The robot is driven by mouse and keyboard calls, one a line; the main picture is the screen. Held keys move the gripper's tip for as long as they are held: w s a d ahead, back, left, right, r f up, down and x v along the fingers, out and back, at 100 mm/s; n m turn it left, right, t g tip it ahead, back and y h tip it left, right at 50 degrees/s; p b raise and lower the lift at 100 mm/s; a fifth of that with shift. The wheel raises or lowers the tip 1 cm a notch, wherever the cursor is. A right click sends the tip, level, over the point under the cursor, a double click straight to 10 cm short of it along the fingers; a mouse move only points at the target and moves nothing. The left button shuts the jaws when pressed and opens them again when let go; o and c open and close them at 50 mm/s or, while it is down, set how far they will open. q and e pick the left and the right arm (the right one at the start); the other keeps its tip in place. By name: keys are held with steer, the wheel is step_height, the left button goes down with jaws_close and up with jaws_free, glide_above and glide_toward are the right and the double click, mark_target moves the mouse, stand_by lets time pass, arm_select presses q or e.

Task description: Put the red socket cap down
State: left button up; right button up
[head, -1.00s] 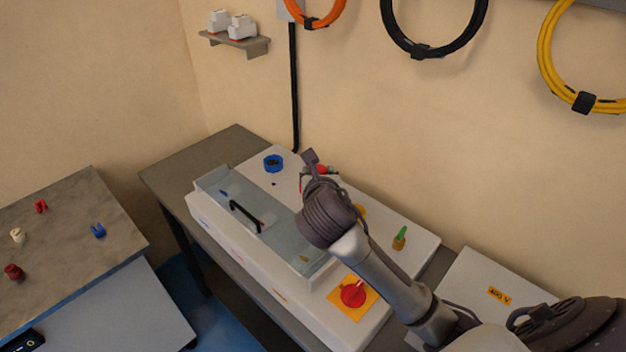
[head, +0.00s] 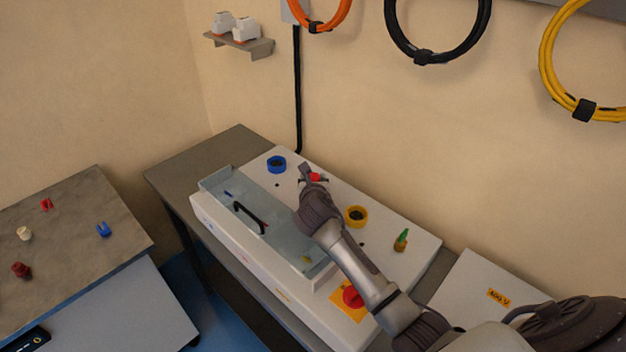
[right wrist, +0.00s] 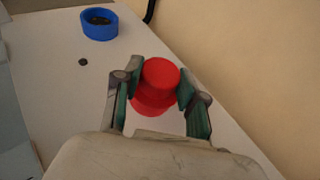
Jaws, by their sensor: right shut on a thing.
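The red socket cap (right wrist: 160,75) is between the two fingers of my right gripper (right wrist: 155,90) in the right wrist view. The gripper is shut on it, with a finger on each side. In the head view the red cap (head: 315,177) shows at the tip of my right arm, over the white machine top. Another red round part shows just under the cap in the wrist view; I cannot tell whether the cap touches it. My left gripper is not in view.
On the machine stand a blue ring (head: 276,164), a yellow ring (head: 356,216) and a green-tipped part (head: 401,240). A clear cover with a black handle (head: 249,217) lies left of my arm. A side table (head: 75,235) holds several small coloured parts.

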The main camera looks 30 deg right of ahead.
steer(key=shift+f, duration=0.15)
steer(key=o, duration=1.1)
steer(key=v, duration=1.2)
steer(key=shift+r+b, duration=0.2)
steer(key=shift+b, duration=0.15)
